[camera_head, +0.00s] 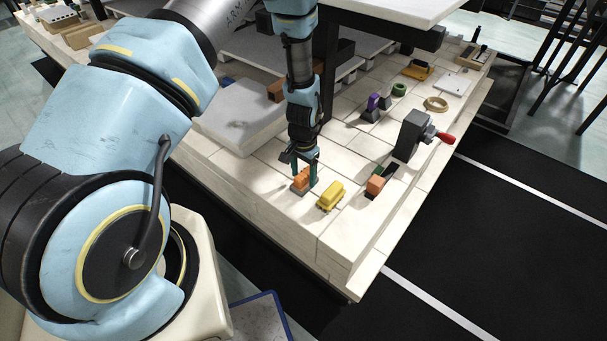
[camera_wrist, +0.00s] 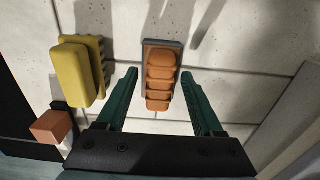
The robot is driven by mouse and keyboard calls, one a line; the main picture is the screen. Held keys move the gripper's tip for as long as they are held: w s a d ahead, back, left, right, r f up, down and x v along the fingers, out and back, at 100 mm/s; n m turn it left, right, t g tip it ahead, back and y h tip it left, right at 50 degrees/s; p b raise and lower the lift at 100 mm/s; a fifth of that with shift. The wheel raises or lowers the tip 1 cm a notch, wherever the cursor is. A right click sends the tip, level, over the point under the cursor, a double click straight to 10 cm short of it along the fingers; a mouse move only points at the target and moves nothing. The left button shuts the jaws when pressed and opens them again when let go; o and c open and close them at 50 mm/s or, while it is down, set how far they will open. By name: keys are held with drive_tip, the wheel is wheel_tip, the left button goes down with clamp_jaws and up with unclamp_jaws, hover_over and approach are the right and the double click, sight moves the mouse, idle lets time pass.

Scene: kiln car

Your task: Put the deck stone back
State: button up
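My gripper (camera_head: 304,180) is open, with its green fingers pointing down over the pale block deck (camera_head: 262,180). In the wrist view my gripper (camera_wrist: 158,74) has its fingertips on either side of an orange ribbed piece (camera_wrist: 162,85) with a grey base; a gap shows on both sides. The orange ribbed piece also shows in the head view (camera_head: 301,176), partly hidden by the fingers. A thick pale slab (camera_head: 238,118) lies on the deck, left of my gripper. I cannot tell for sure which piece is the deck stone.
A yellow ribbed piece (camera_head: 330,195) lies just right of my gripper. Farther right are an orange block (camera_head: 375,185) and a dark grey device (camera_head: 410,135) with a red handle (camera_head: 445,137). A tan ring (camera_head: 436,104) lies farther back. The deck's front corner is bare.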

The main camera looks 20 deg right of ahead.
drive_tip(key=shift+r, duration=0.1)
idle(0.6)
drive_tip(key=shift+r+p, duration=2.55)
drive_tip(key=shift+r, duration=1.4)
wheel_tip(320, 180, up, 11)
drive_tip(key=b, duration=0.2)
drive_tip(key=shift+f+b, duration=0.15)
drive_tip(key=shift+b, duration=0.2)
drive_tip(key=w+a+r+n, duration=0.1)
drive_tip(key=a+r+n, duration=0.2)
drive_tip(key=a+r, duration=0.35)
drive_tip(key=w+a+r+n, duration=0.2)
drive_tip(key=a+r+n, duration=0.15)
drive_tip(key=a, duration=0.65)
drive_tip(key=s+a+r+n, duration=0.2)
drive_tip(key=s+a+r, duration=0.1)
drive_tip(key=a, duration=0.3)
drive_tip(key=s+a+r+n+t, duration=0.1)
drive_tip(key=s+a+r+n, duration=0.1)
drive_tip(key=a, duration=0.5)
drive_tip(key=shift+s+a+r+t, duration=0.15)
drive_tip(key=shift+s+r+t, duration=0.15)
drive_tip(key=shift+s+r, duration=0.5)
